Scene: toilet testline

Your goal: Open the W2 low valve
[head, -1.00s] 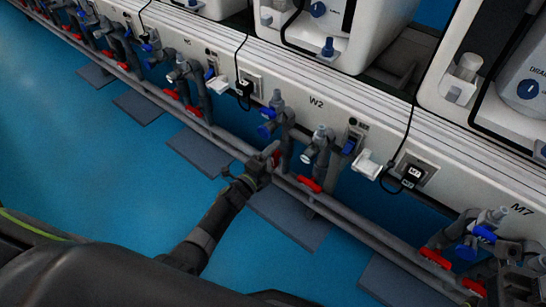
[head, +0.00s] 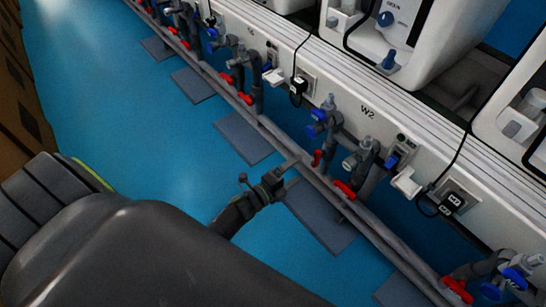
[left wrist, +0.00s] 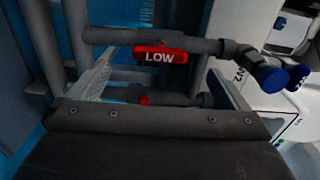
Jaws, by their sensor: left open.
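The W2 label (head: 367,111) is on the white panel in the head view. Below it are two red valve handles, a left one (head: 316,158) and a right one (head: 344,188). In the left wrist view a red handle marked LOW (left wrist: 160,57) lies lengthwise along its grey pipe. Which head-view handle this is, I cannot tell for sure. My left gripper (head: 287,172) is open and empty, left of the left red handle and apart from it. In the wrist view its fingers (left wrist: 165,92) are spread below the LOW handle. My right gripper is not in view.
Long grey pipes (head: 385,237) run along the front of the bench. Blue-handled fittings (head: 319,116) stick out above the red handles. A white bracket (head: 407,181) and a socket with a black cable (head: 452,200) are to the right. The blue floor at left is open.

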